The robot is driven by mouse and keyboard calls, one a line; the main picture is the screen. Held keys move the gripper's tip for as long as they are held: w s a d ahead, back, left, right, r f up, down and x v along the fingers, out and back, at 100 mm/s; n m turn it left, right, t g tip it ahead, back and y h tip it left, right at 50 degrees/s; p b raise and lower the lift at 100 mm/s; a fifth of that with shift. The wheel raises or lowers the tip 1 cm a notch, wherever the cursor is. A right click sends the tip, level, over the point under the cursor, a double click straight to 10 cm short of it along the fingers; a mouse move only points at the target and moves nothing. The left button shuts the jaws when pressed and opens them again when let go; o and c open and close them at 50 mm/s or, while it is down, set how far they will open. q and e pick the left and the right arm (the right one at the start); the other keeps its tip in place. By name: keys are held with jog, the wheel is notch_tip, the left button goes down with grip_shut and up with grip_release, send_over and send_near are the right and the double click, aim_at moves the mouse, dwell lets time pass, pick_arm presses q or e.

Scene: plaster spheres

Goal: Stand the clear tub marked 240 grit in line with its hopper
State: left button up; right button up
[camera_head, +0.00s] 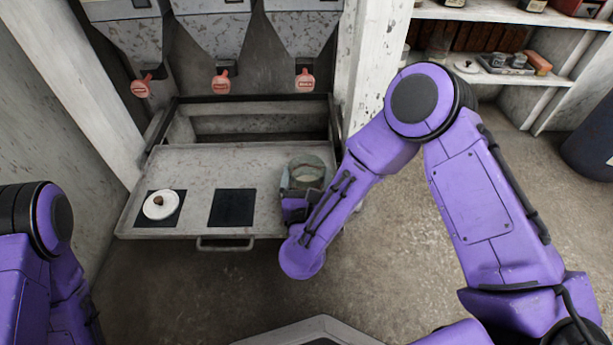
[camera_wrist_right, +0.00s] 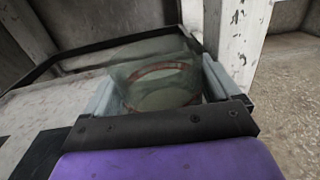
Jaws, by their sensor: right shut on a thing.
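A clear tub (camera_head: 307,170) stands at the right side of the grey pull-out tray (camera_head: 270,155). My right gripper (camera_head: 300,190) is shut on the tub from the near side. The right wrist view shows the see-through tub (camera_wrist_right: 160,85) between the two pale fingers, with a reddish band around it. No grit mark can be read on it. Three hoppers hang above the back of the tray: left (camera_head: 130,35), middle (camera_head: 213,28) and right (camera_head: 305,25), each with a reddish tag below. The tag writing is too small to read. My left gripper is out of view.
Two dark square pads lie on the tray. The left pad (camera_head: 150,215) carries a white lid-like disc (camera_head: 160,205) with a brown knob; the middle pad (camera_head: 232,208) is bare. A white post (camera_head: 378,70) stands right of the tray, close to my right arm. Shelves (camera_head: 500,75) are at the upper right.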

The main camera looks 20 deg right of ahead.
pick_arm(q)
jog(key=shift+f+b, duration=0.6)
pick_arm(e)
jog(key=shift+f, duration=0.75)
jog(key=o, duration=0.8)
jog(key=shift+o, duration=0.2)
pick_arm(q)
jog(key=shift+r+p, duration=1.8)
pick_arm(e)
jog(key=shift+r, duration=2.1)
